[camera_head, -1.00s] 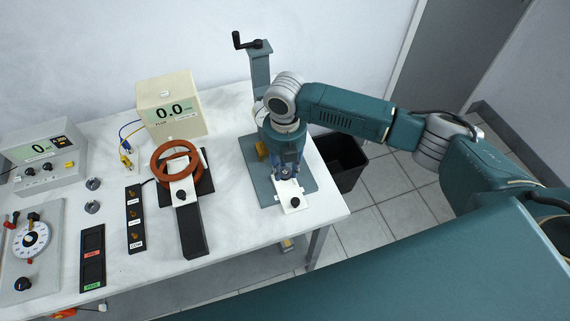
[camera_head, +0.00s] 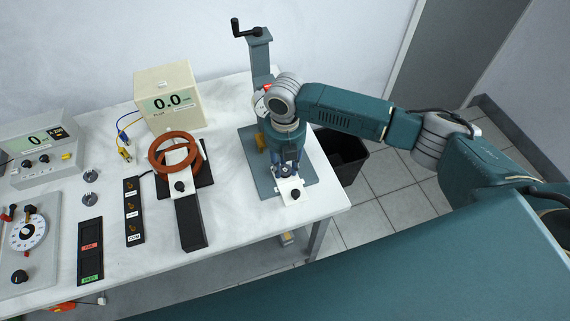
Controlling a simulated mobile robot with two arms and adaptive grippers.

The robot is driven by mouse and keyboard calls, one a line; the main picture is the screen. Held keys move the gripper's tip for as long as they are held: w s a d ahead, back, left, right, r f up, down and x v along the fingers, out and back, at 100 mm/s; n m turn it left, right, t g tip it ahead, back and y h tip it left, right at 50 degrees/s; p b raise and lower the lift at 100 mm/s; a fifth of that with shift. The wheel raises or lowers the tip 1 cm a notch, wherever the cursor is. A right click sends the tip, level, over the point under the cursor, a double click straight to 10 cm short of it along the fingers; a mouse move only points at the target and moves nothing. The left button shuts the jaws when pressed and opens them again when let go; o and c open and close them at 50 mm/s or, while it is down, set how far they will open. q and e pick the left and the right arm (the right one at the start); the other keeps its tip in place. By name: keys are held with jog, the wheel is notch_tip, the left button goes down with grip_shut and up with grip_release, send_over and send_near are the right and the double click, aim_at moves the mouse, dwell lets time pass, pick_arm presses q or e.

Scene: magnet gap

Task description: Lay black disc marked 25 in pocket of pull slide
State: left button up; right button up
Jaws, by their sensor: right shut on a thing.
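My right gripper (camera_head: 286,168) points straight down over the pull slide at the front of the teal stand. It is shut on a small dark thing between its fingertips, which looks like the black disc (camera_head: 285,171). The fingers mostly hide it, and its mark cannot be read. The pull slide (camera_head: 291,186) is a white plate with a black knob at its front end. Its pocket is hidden under the fingers, and I cannot tell whether the disc touches the slide. My left gripper is not in view.
The teal stand (camera_head: 259,55) with a crank rises behind the gripper. A coil (camera_head: 171,165) on a black slide, a cream meter box (camera_head: 170,90) and a dark tray with PASS and FAIL labels (camera_head: 90,250) are to the left. A black bin (camera_head: 342,160) is right of the table.

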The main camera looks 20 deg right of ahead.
jog(key=shift+f, duration=0.15)
dwell(0.4)
jog(key=o, duration=1.2)
jog(key=shift+c, duration=0.2)
jog(key=c, duration=0.5)
jog(key=shift+c, duration=0.2)
notch_tip(320, 180, up, 5)
jog(key=p, duration=0.5)
jog(key=shift+f, duration=0.2)
